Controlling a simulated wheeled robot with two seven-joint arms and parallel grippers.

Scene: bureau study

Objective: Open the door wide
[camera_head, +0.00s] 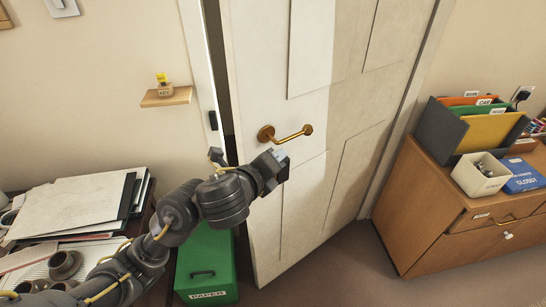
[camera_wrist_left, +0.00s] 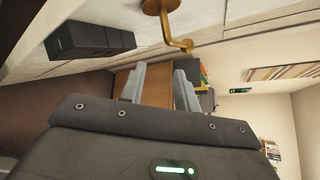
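The cream panelled door (camera_head: 262,75) stands slightly ajar, with a dark gap along its left edge. Its brass lever handle (camera_head: 290,133) points right; the handle also shows at the top of the left wrist view (camera_wrist_left: 165,12). My left gripper (camera_head: 283,161) is just below the handle, close in front of the door. In the left wrist view its two grey fingers (camera_wrist_left: 168,82) are apart with nothing between them, and the handle lies beyond them, not gripped. Whether the gripper touches the door I cannot tell. My right gripper is not in view.
A green PAPER bin (camera_head: 206,268) stands at the door's lower left. A desk with papers (camera_head: 72,205) is at left, and a small wall shelf (camera_head: 166,97) is above. A wooden cabinet (camera_head: 425,215) stands right of the door. The floor in front is clear.

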